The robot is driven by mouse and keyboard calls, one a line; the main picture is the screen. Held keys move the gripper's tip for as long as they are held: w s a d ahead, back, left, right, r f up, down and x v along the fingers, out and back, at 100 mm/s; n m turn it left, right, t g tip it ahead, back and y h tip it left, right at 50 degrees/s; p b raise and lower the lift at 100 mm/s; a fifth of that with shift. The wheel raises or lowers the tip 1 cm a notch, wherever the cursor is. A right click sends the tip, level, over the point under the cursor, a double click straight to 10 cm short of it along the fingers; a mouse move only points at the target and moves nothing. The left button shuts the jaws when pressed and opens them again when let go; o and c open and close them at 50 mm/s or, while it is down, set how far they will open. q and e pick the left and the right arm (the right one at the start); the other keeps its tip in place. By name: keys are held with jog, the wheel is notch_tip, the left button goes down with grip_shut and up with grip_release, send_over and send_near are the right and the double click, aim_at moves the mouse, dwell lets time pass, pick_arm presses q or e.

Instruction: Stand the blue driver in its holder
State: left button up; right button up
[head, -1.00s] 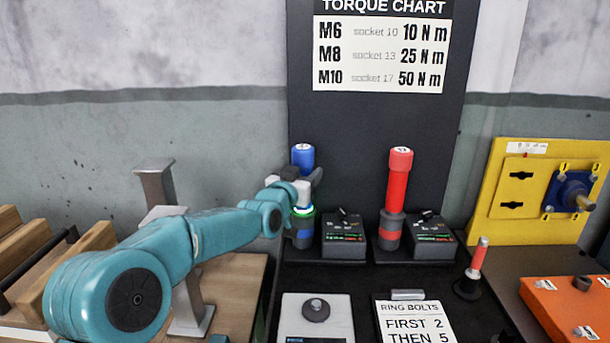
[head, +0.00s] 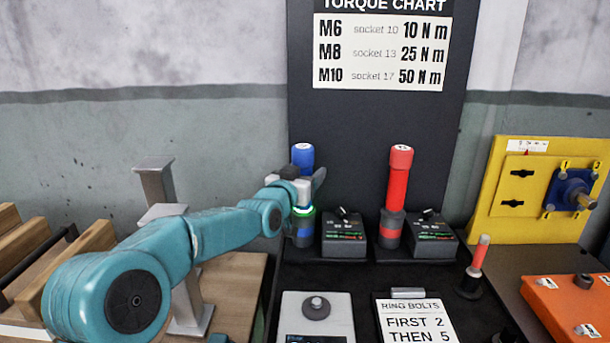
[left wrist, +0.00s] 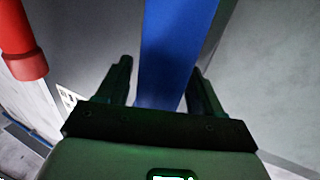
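The blue driver (head: 302,155) stands upright at the back left of the dark bench in the head view. Its lower end is at the dark holder (head: 304,241) beside a small control box; the arm partly hides the join. My left gripper (head: 308,178) is around the driver's shaft below its top. In the left wrist view, the blue shaft (left wrist: 172,60) passes between the two fingers of my left gripper (left wrist: 162,75), which stand apart with a gap visible on the left side. My right gripper is not in view.
A red driver (head: 398,175) stands upright in its own holder to the right. Small control boxes (head: 343,238) sit beside the holders. A dark chart board rises behind.

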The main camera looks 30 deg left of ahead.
pick_arm(q)
jog(key=shift+o, duration=0.3)
jog(key=shift+f, duration=0.25)
jog(key=shift+s, duration=0.35)
jog(key=s+d+b, duration=0.2)
jog(key=s+d, duration=0.1)
jog(key=s, duration=1.2)
jog(key=shift+s+r+b, duration=0.2)
jog(key=shift+b, duration=0.1)
